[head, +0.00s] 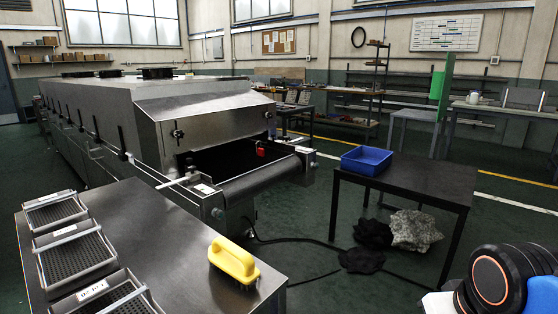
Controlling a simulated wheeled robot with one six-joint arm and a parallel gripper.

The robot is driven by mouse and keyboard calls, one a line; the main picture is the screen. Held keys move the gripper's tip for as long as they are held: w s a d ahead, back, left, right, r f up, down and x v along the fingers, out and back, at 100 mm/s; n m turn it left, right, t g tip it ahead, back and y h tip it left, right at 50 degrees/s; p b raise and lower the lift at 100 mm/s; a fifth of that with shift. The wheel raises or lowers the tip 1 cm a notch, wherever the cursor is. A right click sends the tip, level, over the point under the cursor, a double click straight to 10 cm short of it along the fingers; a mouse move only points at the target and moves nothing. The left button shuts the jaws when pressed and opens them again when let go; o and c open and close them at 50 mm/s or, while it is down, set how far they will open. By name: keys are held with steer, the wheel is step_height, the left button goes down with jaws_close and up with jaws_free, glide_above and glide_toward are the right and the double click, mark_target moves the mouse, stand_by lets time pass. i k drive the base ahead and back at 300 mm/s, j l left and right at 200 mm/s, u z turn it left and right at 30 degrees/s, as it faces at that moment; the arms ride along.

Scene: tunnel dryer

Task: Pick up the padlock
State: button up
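A small red padlock (261,150) shows near the right end of the mouth of the metal tunnel dryer (205,112), just above the dark conveyor belt (240,180). It is small in the picture, and I cannot tell whether it hangs from something or rests on the belt or frame. My gripper is out of view. Only a black and orange joint of my arm shows at the bottom right, far from the padlock.
A metal table (190,245) at the front left bears a yellow-handled brush (233,260) and several mesh trays (75,255). A dark table (420,178) with a blue bin (367,160) stands right of the conveyor. Dark cloth heaps (373,234) and a cable lie on the green floor.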

mark_target(260, 151)
steer(key=i+l+u, duration=0.7)
steer(key=i+l, duration=0.15)
steer(key=l, duration=0.2)
steer(key=i+l+u, duration=0.15)
steer(key=l, duration=0.2)
steer(key=i+l, duration=0.1)
steer(key=l, duration=0.3)
steer(key=i+l+u, duration=0.15)
steer(key=l, duration=0.2)
